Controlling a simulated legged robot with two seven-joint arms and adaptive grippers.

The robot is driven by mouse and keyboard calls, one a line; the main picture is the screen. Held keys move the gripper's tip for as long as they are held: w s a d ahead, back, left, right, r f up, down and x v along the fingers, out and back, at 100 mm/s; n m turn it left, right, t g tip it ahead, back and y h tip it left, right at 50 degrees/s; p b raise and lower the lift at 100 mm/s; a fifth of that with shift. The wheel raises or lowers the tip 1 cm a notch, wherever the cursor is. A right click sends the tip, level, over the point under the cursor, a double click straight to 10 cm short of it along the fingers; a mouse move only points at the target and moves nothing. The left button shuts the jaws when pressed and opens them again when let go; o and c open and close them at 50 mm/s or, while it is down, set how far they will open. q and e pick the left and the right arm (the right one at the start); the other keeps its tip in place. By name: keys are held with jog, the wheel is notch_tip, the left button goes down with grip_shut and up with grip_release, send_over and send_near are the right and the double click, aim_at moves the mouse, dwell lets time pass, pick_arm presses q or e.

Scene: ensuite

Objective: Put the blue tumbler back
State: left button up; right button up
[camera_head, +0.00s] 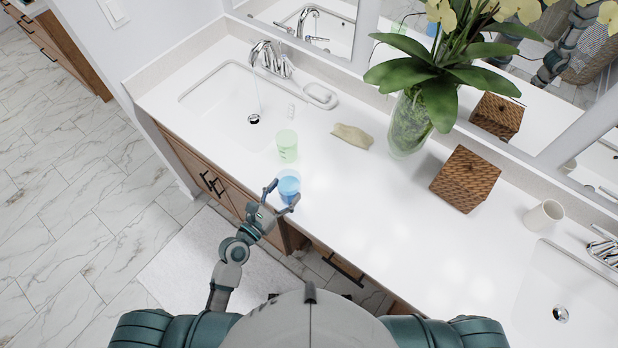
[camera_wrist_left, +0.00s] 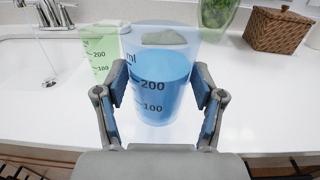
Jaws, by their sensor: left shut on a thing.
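The blue tumbler (camera_head: 288,184) is a clear cup with blue contents at the front edge of the white counter. In the left wrist view the tumbler (camera_wrist_left: 160,85) is upright, with markings 100 and 200 showing. My left gripper (camera_head: 282,194) is shut on it, one finger on each side; the fingers (camera_wrist_left: 160,95) also show in the wrist view. I cannot tell whether its base touches the counter. A green tumbler (camera_head: 287,146) stands just behind it, towards the sink, and shows at the left in the wrist view (camera_wrist_left: 101,52). My right gripper is not in view.
A sink (camera_head: 215,100) with a running tap (camera_head: 268,58) is at the left. A soap dish (camera_head: 320,95), a folded cloth (camera_head: 352,137), a plant vase (camera_head: 409,125) and a woven box (camera_head: 465,180) stand along the back. A white cup (camera_head: 543,215) is by the right sink. The middle front counter is clear.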

aim_at(286, 203)
pick_arm(q)
jog(key=shift+w+d+f+b, duration=0.2)
jog(key=shift+w+d+f, duration=0.55)
jog(key=shift+w+d, duration=0.45)
jog(key=shift+w+d+f+b, duration=0.25)
jog(key=shift+w+d+f, duration=0.6)
jog(key=shift+w, duration=0.5)
jog(key=shift+w+d+f+b, duration=0.2)
jog(key=shift+w+d+f, duration=0.5)
jog(key=shift+w+d, duration=0.5)
jog(key=shift+w+a, duration=0.1)
jog(key=o, duration=1.1)
jog(key=shift+o, duration=0.2)
jog(key=v, duration=1.2)
jog(key=shift+r+b, duration=0.15)
jog(key=shift+b, duration=0.25)
